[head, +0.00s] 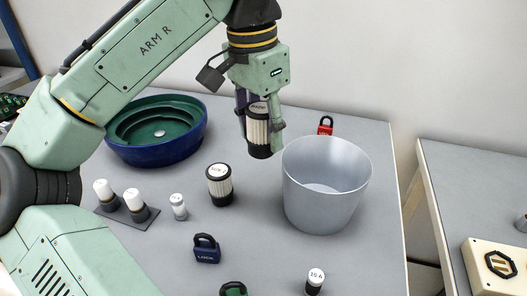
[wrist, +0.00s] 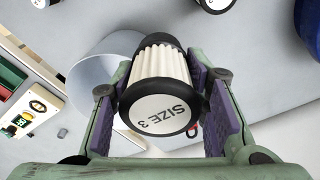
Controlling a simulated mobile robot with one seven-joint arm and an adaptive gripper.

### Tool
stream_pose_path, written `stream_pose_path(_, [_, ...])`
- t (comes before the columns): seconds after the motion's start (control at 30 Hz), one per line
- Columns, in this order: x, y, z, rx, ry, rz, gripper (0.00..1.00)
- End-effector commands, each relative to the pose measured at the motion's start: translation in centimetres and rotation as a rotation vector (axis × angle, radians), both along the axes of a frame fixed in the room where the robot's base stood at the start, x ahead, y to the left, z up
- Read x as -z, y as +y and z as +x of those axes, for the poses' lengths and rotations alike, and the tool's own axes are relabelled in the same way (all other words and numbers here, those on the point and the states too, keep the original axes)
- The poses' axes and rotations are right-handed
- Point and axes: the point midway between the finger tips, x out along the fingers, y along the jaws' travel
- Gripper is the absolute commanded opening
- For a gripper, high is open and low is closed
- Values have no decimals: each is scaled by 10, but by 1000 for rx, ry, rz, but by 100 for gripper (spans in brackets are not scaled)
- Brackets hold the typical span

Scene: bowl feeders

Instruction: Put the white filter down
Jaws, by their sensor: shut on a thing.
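The white filter (head: 257,130) has a pleated white body with black end caps. My gripper (head: 259,125) is shut on it and holds it upright above the grey table, behind and left of the metal bucket. In the wrist view the filter (wrist: 160,85) sits between my gripper's purple-padded fingers (wrist: 162,100), and its end label reads "SIZE 3". A similar white filter with black caps (head: 219,185) stands on the table, in front and to the left of the held one.
The open grey bucket (head: 325,190) stands right of the gripper, with a red padlock (head: 325,125) behind it. A blue-green bowl feeder (head: 155,152) is at the back left. A blue padlock (head: 206,248) and small cylinders (head: 179,206) stand in front. Table between filter and blue padlock is partly clear.

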Motion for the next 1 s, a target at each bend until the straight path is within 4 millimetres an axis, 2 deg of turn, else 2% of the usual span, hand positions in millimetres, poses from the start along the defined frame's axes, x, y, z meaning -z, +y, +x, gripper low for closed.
stream_pose_path(0.03, [-9, 0, 1, -4, -2, 2, 13])
stream_pose_path(0.2, [-24, 0, 0, -1, -1, 1, 13])
stream_pose_path(0.63, [-26, -1, -1, 0, 0, -1, 13])
stream_pose_path(0.83, [-26, -7, -13, 0, 0, -1, 13])
stream_pose_path(1.0, [-26, -18, -33, 0, 0, -1, 13])
